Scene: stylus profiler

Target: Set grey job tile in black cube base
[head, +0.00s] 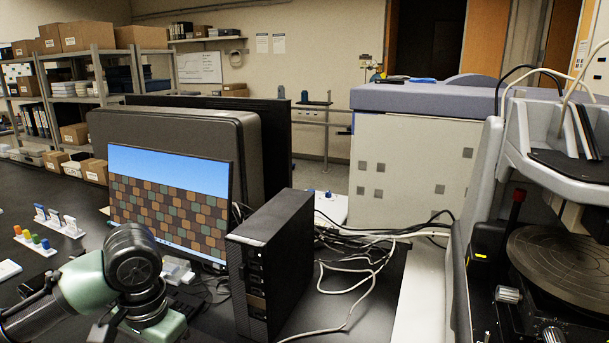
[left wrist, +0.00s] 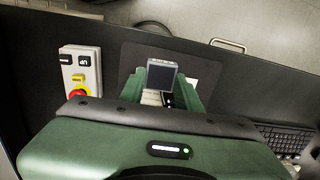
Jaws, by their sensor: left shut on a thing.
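In the left wrist view my left gripper (left wrist: 163,90) is shut on the grey job tile (left wrist: 161,74), a small squarish piece with a grey face and a pale edge. The tile is held tilted between the green fingers, above a dark mat. Small white and black parts (left wrist: 168,99) show just below the tile between the fingers; I cannot tell what they are. I cannot make out the black cube base in either view. In the head view only my left arm shows, at the lower left, and its fingers are hidden. My right gripper is not in view.
A control box with a red and yellow button (left wrist: 80,75) stands left of the gripper, and a keyboard (left wrist: 285,138) lies to the right. The head view shows a monitor (head: 170,205), a black computer tower (head: 270,265), loose cables (head: 345,290) and the profiler stage (head: 565,262).

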